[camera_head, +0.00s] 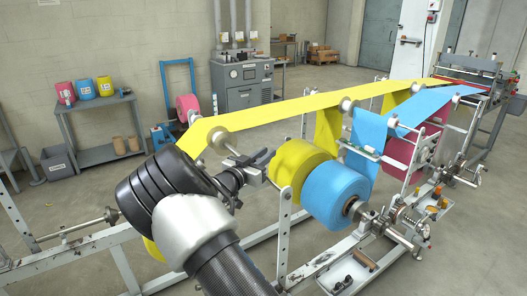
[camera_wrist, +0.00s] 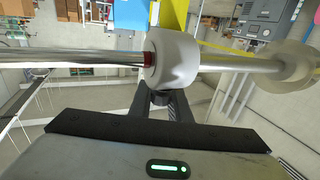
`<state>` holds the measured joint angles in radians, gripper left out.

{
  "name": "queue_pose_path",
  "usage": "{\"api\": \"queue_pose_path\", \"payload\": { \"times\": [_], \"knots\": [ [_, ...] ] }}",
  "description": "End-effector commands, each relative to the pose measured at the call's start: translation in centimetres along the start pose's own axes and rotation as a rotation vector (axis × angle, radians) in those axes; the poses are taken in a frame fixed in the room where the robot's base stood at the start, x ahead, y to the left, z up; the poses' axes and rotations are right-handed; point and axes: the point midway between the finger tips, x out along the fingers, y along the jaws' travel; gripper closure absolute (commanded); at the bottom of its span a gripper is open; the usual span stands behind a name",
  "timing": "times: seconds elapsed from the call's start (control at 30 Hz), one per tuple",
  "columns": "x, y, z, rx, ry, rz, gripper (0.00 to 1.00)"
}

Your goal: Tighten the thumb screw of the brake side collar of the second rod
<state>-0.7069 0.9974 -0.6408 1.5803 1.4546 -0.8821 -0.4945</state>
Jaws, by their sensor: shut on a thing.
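In the wrist view a pale, rounded collar (camera_wrist: 174,58) sits around a shiny metal rod (camera_wrist: 85,57). A small red band shows at its left side. A dark thumb screw (camera_wrist: 160,98) sticks out of the collar toward me. My gripper (camera_wrist: 162,104) is shut on this screw, with a dark finger on each side of it. The screw's tip inside the collar is hidden. In the head view my gripper (camera_head: 262,160) is beside the yellow roll, and the collar and screw cannot be made out there.
A yellow roll (camera_head: 300,163) and a blue roll (camera_head: 336,194) are close to the right of my gripper. A yellow web (camera_head: 290,106) runs overhead to the back right. An upright perforated post (camera_head: 284,235) stands below the gripper. A pale disc (camera_wrist: 286,66) is farther right along the rod.

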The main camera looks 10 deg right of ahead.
Motion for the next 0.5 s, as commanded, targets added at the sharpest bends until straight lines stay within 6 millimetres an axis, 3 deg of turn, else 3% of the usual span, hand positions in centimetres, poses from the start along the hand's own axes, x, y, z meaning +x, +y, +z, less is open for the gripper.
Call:
{"api": "queue_pose_path", "payload": {
  "times": [0.37,0.4,0.5],
  "knots": [
    [0.01,0.04,-0.21,0.002,0.001,0.02,1.0],
    [0.01,0.03,-0.21,0.002,0.001,0.02,0.78],
    [0.0,0.04,-0.17,0.002,0.001,0.019,0.65]
  ]
}}
